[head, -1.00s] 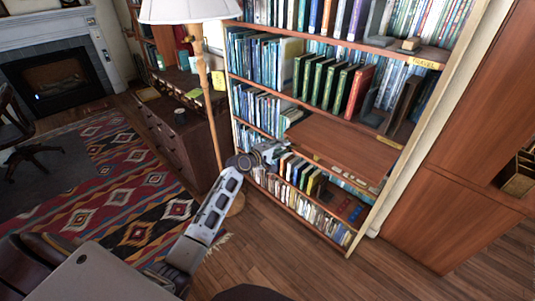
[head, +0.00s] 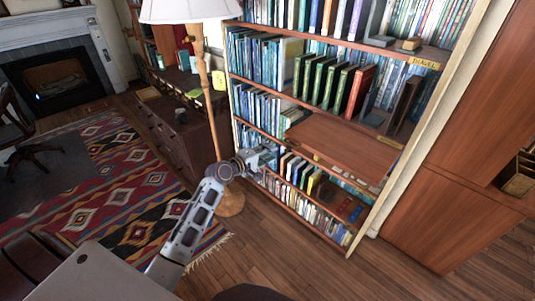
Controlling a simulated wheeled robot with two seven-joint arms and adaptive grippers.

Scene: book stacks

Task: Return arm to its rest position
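My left arm reaches in from the bottom left of the head view, and its gripper (head: 262,158) is in front of the left part of the bookshelf (head: 238,130), near the lower shelves. The gripper is small and seen from behind, so its fingers are hard to make out. I cannot tell whether it is open or shut, or whether it touches the shelf. My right gripper does not show.
A floor lamp (head: 200,75) stands left of the bookshelf, close behind my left arm. A wooden desk (head: 180,150) and a patterned rug (head: 120,200) lie to the left. A wooden cabinet (head: 440,200) stands at the right. The wooden floor (head: 290,260) in front is clear.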

